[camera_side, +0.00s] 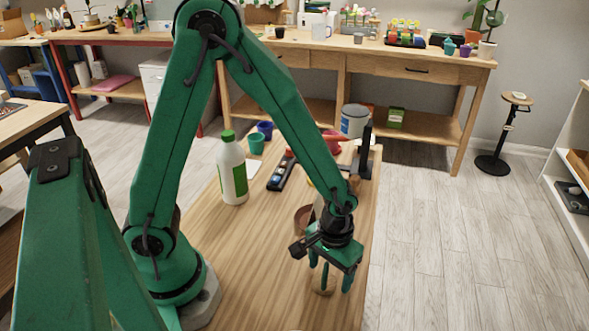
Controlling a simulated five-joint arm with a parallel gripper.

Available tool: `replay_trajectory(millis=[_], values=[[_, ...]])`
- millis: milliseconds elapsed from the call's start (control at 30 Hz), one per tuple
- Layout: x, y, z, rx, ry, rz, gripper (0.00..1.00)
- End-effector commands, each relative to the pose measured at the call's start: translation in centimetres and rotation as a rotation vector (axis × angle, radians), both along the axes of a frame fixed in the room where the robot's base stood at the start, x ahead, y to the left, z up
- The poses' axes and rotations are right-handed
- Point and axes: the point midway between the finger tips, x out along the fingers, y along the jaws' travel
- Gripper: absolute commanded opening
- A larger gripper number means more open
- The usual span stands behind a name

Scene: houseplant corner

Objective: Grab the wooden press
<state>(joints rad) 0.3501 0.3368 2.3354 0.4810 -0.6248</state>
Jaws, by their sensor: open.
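My gripper (330,280) points down over the front right part of the wooden table, with its green fingers spread apart. A small pale wooden piece (322,289), which looks like the wooden press, stands on the table between and behind the fingers. The fingers and palm hide much of it, so its full shape and any contact with the fingers cannot be told.
A terracotta pot (302,219) is just behind my gripper. A white bottle with a green cap (232,172) stands left of it. A dark tray (281,173), a teal pot (256,144) and a white tub (354,121) are farther back.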

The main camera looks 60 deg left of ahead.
Motion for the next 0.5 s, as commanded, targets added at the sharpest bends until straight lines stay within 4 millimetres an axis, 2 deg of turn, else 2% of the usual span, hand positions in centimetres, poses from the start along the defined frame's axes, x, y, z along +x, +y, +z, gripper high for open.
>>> replay_trajectory(millis=[233,467,500], values=[[0.01,-0.01,0.03,0.000,0.000,0.000,0.70],[0.01,-0.01,0.03,0.000,0.000,0.000,0.25],[0.02,0.00,0.04,0.000,-0.001,0.000,0.23]])
